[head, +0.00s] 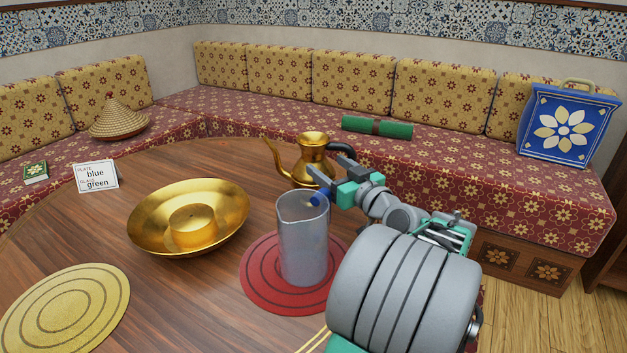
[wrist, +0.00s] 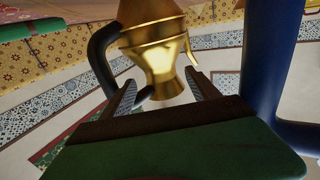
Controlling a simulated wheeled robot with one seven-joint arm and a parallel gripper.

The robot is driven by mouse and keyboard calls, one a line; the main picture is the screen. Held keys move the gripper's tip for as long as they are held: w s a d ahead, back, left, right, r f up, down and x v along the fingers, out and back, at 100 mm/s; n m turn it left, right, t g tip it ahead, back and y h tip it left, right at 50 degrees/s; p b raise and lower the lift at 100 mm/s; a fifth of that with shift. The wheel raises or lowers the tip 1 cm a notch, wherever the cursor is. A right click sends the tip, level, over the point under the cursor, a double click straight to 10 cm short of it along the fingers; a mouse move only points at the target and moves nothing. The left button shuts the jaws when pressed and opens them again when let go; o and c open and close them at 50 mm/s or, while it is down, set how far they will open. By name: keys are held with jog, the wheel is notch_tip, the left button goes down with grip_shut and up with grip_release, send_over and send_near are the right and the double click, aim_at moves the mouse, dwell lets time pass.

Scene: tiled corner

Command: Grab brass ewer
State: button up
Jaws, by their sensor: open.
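The brass ewer (head: 315,162) stands at the far side of the round wooden table, with its thin spout to the left and its black handle to the right. My gripper (head: 326,188) is in front of it, just behind the glass's rim in the picture, partly covering the ewer's lower body. In the wrist view, the ewer (wrist: 158,48) shows beyond and between my open fingers (wrist: 160,92). Its black handle (wrist: 98,55) is by the left finger. I see no clear contact, and the gap to the ewer is hard to judge.
A clear glass (head: 303,250) stands on a red mat (head: 258,278), close to my gripper. A brass basin (head: 150,220) is left, with a yellow mat (head: 65,310) and a sign card (head: 97,176). A dark blue shape (wrist: 270,55) fills the wrist view's right side.

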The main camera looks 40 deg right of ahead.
aim_at(320, 159)
jog(key=w, duration=0.3)
jog(key=w+b, duration=0.1)
jog(key=shift+w+d+f, duration=0.1)
jog(key=shift+w+d, duration=0.05)
jog(key=shift+d, duration=0.15)
jog(key=shift+w+d, duration=0.1)
jog(key=shift+w, duration=0.35)
jog(key=shift+c, duration=0.3)
grip_shut()
jog(key=shift+r, duration=0.2)
